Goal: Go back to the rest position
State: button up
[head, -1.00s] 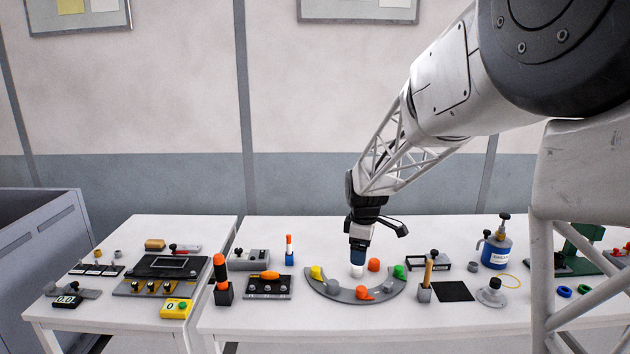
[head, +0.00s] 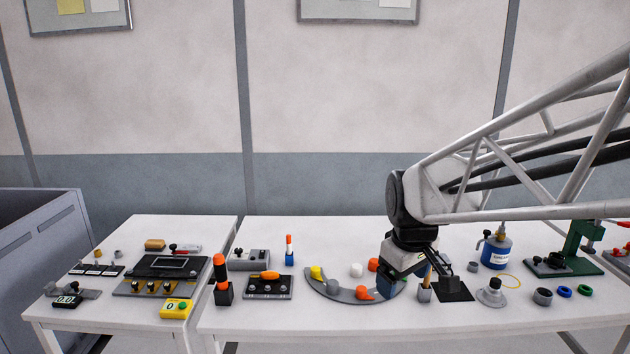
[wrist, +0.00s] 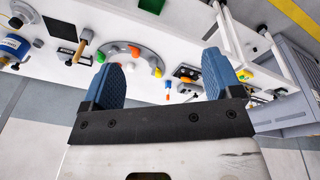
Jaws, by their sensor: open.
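My gripper (head: 388,286) hangs in front of the right end of the grey arc-shaped holder (head: 332,290) in the head view. Its two blue fingers stand wide apart in the wrist view (wrist: 160,78), with nothing held between them. The holder carries a yellow piece (head: 316,272), a grey piece and an orange piece (head: 364,293). A white piece (head: 356,269) and another orange piece (head: 374,264) stand just behind the arc. A green piece (wrist: 101,57) shows in the wrist view; my gripper hides it in the head view.
A wooden-handled tool in a block (head: 425,291) and a black mat (head: 455,290) are close to the right of my gripper. A blue bottle (head: 496,252) stands farther right. A black panel with an orange-handled tool (head: 268,288) lies left of the arc.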

jog(key=s+d+f+m, duration=0.1)
jog(key=s+m, duration=0.5)
jog(key=s, duration=1.3)
jog(key=shift+d+f+m+t, duration=0.3)
jog(key=shift+d+f+t, duration=0.1)
jog(key=shift+d, duration=0.05)
jog(key=shift+c, duration=0.5)
